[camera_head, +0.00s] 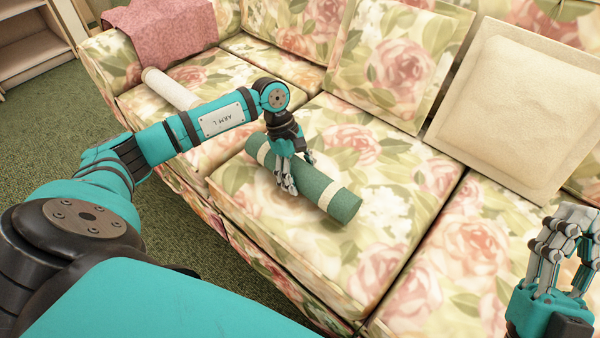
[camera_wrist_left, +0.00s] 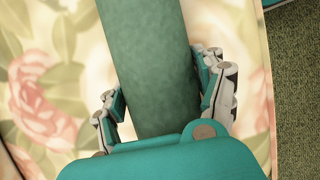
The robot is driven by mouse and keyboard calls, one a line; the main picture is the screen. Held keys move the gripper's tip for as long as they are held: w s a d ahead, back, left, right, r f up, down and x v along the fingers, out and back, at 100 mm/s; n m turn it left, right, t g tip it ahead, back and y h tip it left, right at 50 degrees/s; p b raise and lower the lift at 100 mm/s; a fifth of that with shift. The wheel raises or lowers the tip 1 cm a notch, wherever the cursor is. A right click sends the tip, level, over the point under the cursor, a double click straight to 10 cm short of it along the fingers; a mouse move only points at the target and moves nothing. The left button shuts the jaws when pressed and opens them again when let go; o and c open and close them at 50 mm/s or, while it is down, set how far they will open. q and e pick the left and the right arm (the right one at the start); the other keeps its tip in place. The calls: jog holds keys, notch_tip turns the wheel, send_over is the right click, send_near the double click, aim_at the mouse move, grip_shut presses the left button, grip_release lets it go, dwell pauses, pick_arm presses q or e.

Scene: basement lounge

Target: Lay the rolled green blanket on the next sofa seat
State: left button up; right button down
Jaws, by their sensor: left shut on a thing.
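The rolled green blanket (camera_head: 333,194) with cream bands is at the middle sofa seat (camera_head: 400,170), lying slantwise from upper left to lower right. I cannot tell whether it rests fully on the cushion. My left gripper (camera_head: 290,180) comes down from above and is shut around the middle of the roll. In the left wrist view the green roll (camera_wrist_left: 150,60) runs between the two fingers (camera_wrist_left: 165,100). My right gripper (camera_head: 572,235) is empty, its fingers apart and pointing up, near the right edge over the right sofa seat (camera_head: 460,255).
A cream roll (camera_head: 168,87) lies on the left seat, and a pink throw (camera_head: 165,35) hangs over the sofa arm. A floral cushion (camera_head: 400,60) and a beige cushion (camera_head: 515,110) lean on the backrest. Green carpet (camera_head: 50,140) lies in front of the sofa.

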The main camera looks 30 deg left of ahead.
dwell(0.3)
pick_arm(q)
jog(key=o, duration=1.5)
jog(key=shift+f, duration=0.1)
jog(key=v, duration=1.2)
